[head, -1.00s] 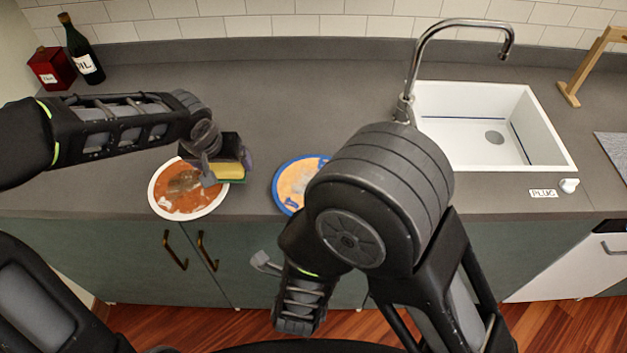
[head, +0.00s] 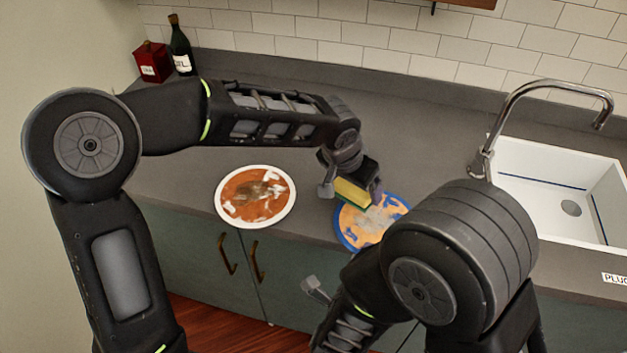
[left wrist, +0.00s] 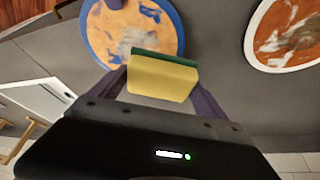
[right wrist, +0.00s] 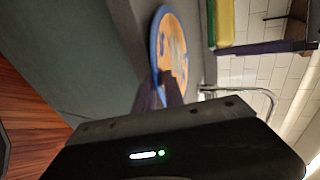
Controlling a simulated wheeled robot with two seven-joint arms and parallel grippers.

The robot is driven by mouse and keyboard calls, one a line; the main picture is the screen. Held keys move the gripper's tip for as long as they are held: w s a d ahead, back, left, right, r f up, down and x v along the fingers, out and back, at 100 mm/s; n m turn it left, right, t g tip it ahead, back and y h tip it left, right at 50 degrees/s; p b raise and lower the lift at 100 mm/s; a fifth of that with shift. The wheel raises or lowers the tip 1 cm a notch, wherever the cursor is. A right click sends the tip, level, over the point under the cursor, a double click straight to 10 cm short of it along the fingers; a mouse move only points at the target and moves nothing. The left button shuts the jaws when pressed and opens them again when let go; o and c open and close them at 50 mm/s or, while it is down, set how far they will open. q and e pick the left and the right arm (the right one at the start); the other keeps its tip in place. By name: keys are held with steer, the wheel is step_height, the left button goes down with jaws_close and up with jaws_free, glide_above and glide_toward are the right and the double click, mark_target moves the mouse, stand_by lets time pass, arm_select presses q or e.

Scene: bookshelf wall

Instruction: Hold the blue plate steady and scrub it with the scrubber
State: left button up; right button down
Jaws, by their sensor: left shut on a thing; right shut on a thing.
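The blue plate (head: 353,226) has a blue rim and orange food smears with a greyish patch. It lies at the counter's front edge and also shows in the left wrist view (left wrist: 105,40). My left gripper (head: 357,190) is shut on the scrubber (head: 350,194), a yellow and green sponge, green side toward the plate. In the right wrist view the scrubber (right wrist: 240,20) is apart from the plate (right wrist: 175,45), with a gap between them. My right gripper (right wrist: 163,92) is shut on the blue plate's near rim; my right arm hides it in the head view.
A white plate (head: 226,194) with red-brown smears lies to the left on the counter (head: 425,130). A red box (head: 151,62) and a dark oil bottle (head: 180,45) stand at the back left. A sink (head: 540,165) with a tap (head: 500,115) is at the right.

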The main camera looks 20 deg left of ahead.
arm_select(q)
steer(key=s+d+r+m, duration=0.1)
steer(key=d+m, duration=0.1)
steer(key=d, duration=0.4)
steer(key=s+d+r+m+h, duration=0.1)
steer(key=d+m, duration=0.1)
steer(key=d, duration=0.3)
steer(key=shift+s+d+g, duration=0.35)
steer(key=shift+s+g, duration=0.05)
steer(key=shift+f, duration=0.15)
